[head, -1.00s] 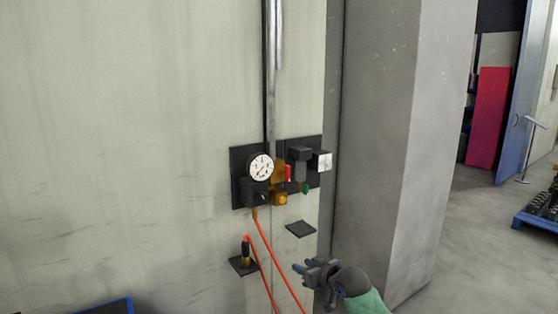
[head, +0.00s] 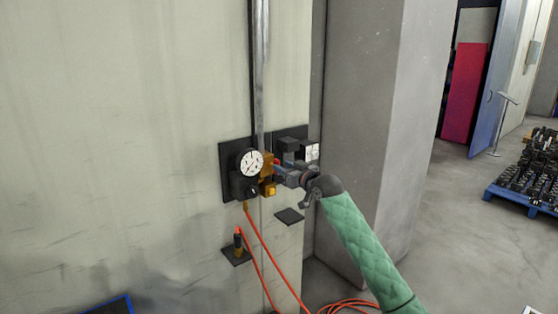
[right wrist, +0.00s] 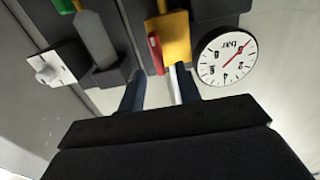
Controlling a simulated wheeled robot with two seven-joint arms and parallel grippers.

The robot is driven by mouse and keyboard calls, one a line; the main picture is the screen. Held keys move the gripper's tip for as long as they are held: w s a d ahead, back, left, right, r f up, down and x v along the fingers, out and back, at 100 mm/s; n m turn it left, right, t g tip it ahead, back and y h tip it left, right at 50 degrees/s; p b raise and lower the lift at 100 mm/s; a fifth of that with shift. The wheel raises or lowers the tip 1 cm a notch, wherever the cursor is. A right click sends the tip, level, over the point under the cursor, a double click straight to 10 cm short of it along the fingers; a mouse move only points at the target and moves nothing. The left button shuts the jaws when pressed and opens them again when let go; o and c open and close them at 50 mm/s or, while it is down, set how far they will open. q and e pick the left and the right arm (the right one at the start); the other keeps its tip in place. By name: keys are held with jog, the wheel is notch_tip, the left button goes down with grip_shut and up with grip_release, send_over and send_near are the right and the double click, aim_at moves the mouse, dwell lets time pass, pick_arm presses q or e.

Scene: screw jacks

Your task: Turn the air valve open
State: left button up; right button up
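The air valve (head: 266,170) is a yellow-orange brass block on the wall panel, beside a round white gauge (head: 250,163). Its red lever (right wrist: 155,54) shows in the right wrist view, next to the yellow valve body (right wrist: 176,40); in the head view it is mostly hidden by my gripper. My right gripper (head: 279,168) is at the valve from the right. In the right wrist view its two fingers (right wrist: 158,90) are apart, with the lever's end just ahead of the gap between them. I cannot tell whether they touch it. My left gripper is not in view.
A black unit with a white square face (head: 312,151) sits right of the valve, near my right gripper. An orange hose (head: 268,252) hangs below the gauge, and small black shelves (head: 289,216) stick out below. A grey pillar (head: 365,120) stands at the right.

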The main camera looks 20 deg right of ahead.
aim_at(279, 164)
jog(key=p+x, duration=0.1)
jog(key=x, duration=0.1)
jog(key=shift+w+a, duration=0.1)
jog(key=shift+w, duration=0.4)
jog(key=shift+a, duration=0.1)
grip_shut()
jog(key=shift+f, duration=0.1)
